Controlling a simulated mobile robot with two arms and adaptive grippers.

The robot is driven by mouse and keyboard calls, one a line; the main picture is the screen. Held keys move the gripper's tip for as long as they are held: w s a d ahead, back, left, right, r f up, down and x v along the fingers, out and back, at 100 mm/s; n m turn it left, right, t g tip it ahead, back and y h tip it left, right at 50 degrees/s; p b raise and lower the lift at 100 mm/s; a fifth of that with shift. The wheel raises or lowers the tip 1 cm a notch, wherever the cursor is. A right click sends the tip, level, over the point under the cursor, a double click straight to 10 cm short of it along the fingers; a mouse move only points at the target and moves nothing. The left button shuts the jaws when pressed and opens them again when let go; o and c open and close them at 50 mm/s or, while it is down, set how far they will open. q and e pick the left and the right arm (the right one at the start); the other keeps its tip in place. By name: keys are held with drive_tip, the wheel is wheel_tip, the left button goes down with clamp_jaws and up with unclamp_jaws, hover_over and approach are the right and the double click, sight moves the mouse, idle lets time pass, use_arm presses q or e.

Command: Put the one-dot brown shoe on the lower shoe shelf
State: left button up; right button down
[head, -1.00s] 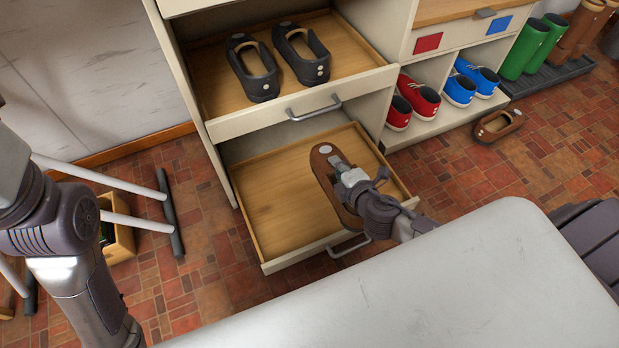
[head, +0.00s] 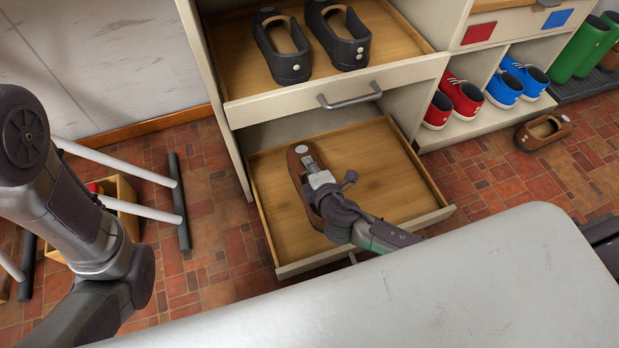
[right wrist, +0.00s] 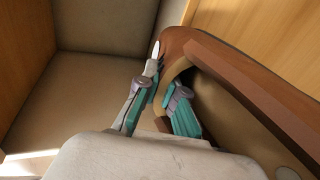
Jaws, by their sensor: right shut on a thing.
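The brown shoe (head: 298,165) is over the left part of the lower shelf (head: 385,165), a pulled-out wooden tray. One pale dot shows at the shoe's far end. I cannot tell whether its sole touches the tray floor. My right gripper (head: 316,178) is shut on the shoe's side wall and covers part of its opening. In the right wrist view, the fingers (right wrist: 160,95) pinch the rim of the brown shoe (right wrist: 210,52). My left arm shows at the left, but its gripper is out of view.
Black shoes (head: 283,50) stand in the upper drawer (head: 400,72), which overhangs the tray's back. Another brown shoe (head: 543,133) lies on the floor at right. Red shoes (head: 460,98) and blue shoes (head: 518,80) fill cubbies. The tray's right side is bare.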

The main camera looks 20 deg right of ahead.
wheel_tip(320, 180, down, 4)
drive_tip(key=b, duration=0.3)
drive_tip(key=shift+w+a+f+b, duration=0.1)
drive_tip(key=shift+b, duration=0.3)
drive_tip(key=c, duration=1.3)
unclamp_jaws()
